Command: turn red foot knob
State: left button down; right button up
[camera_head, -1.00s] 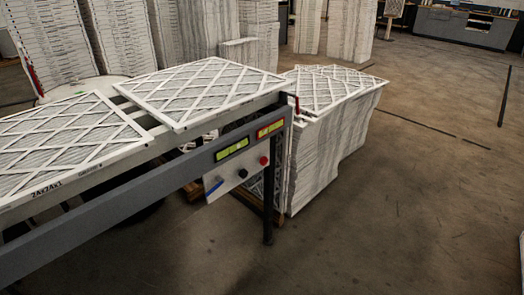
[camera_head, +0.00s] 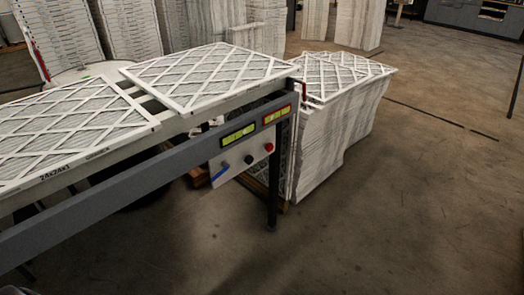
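A small red knob (camera_head: 269,147) sits at the right end of a white control panel (camera_head: 240,165) under the conveyor's side rail. A black knob (camera_head: 248,159) is left of it, and a blue handle or lever (camera_head: 219,174) is further left. I cannot tell whether the red knob is the foot knob. Neither of my grippers shows in the head view.
A grey conveyor rail (camera_head: 110,200) crosses from lower left to centre, with white filters (camera_head: 205,75) on top. A stack of filters (camera_head: 335,130) stands behind its right end. A dark leg (camera_head: 273,190) supports the conveyor. The concrete floor (camera_head: 420,210) at right is open.

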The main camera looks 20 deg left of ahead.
aim_at(269, 146)
jog(key=i+l+u, duration=0.15)
jog(key=u, duration=0.75)
